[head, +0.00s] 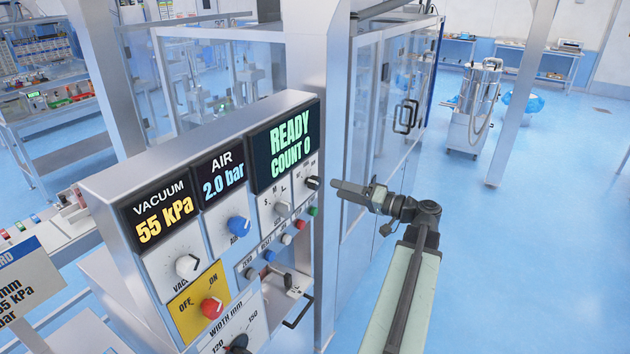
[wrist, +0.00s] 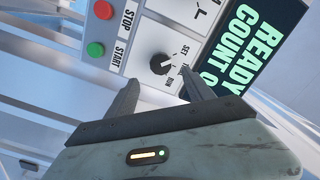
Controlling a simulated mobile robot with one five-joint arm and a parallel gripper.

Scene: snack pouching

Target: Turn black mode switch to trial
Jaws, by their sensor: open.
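The black mode switch (wrist: 161,63) is a round knob with a pale pointer mark on a white plate in the wrist view. The words SET, TRIAL and RUN are printed beside it; I cannot tell for sure which one the mark points to. In the head view the switch (head: 312,183) is at the panel's right edge. My gripper (wrist: 161,82) is open and empty, with one fingertip to each side just short of the switch. In the head view my gripper (head: 338,185) is just right of the switch, apart from it.
The display (head: 285,146) reads READY COUNT 0. A green START button (wrist: 96,49) and a red STOP button (wrist: 103,10) sit close to the switch. Another selector knob (head: 282,208) is left of it. A steel post (head: 320,70) and glass enclosure (head: 375,120) stand behind.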

